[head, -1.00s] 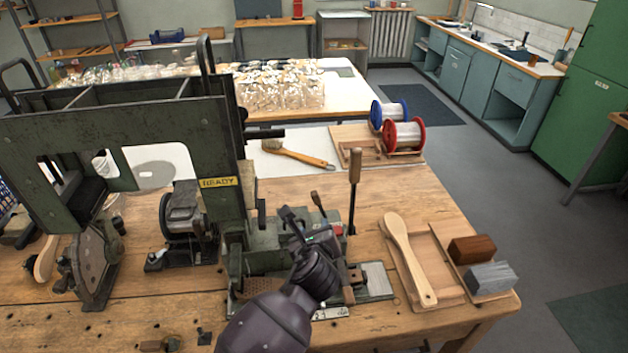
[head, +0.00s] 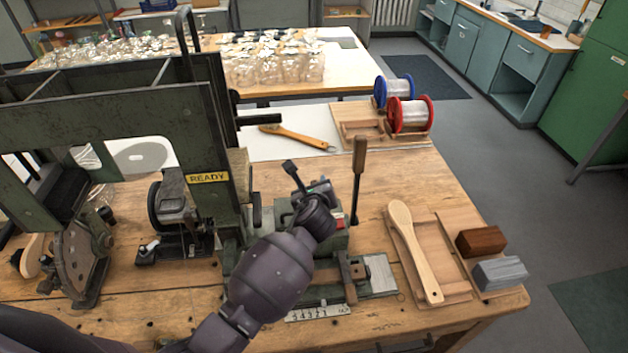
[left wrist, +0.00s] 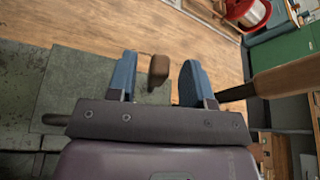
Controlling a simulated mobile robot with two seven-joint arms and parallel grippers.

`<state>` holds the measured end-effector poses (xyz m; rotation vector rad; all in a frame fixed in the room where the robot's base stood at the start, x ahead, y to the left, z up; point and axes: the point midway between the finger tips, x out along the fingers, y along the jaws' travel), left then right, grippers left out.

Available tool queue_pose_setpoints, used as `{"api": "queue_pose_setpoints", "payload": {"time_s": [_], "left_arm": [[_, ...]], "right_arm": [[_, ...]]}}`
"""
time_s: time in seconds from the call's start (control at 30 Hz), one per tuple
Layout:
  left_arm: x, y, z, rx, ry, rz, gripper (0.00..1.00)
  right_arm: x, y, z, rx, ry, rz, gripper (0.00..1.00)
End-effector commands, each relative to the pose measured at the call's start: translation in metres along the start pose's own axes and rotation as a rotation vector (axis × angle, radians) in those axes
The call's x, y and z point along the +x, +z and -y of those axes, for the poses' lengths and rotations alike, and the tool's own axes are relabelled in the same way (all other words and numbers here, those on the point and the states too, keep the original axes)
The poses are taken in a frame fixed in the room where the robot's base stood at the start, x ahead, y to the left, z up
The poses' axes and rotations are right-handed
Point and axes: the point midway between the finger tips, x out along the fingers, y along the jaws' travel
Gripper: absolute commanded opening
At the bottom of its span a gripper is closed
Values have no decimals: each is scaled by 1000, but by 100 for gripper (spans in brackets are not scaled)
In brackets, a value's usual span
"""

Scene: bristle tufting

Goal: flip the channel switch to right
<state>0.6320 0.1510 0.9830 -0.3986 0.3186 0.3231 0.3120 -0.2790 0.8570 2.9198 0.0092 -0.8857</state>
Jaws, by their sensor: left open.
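A green bench machine (head: 340,240) stands on the wooden table. My left gripper (head: 308,180) is over it, with my forearm reaching in from the lower left. In the left wrist view my left gripper (left wrist: 157,62) is open, one blue finger on each side. A small brown wooden knob (left wrist: 158,72) shows between the fingers, apart from both; I take it for the channel switch's handle. In the head view my gripper hides this knob. The switch's exact position cannot be told. My right gripper is not in view.
A tall wooden-handled lever (head: 358,165) rises just right of my gripper; its handle also shows in the left wrist view (left wrist: 290,78). A large green frame marked READY (head: 208,178) stands left.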

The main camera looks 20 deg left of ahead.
Motion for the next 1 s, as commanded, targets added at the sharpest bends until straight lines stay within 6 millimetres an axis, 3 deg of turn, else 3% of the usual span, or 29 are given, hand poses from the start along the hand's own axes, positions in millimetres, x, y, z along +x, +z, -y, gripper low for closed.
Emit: {"api": "queue_pose_setpoints", "payload": {"time_s": [0.3, 0.73, 1.0], "left_arm": [[32, 0, 1, 0, 0, -1, 47], [38, 0, 0, -1, 0, -1, 47], [38, 0, 0, -1, -1, 0, 7]], "right_arm": [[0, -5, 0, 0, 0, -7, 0], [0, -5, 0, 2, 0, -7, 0], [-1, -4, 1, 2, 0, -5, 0]]}}
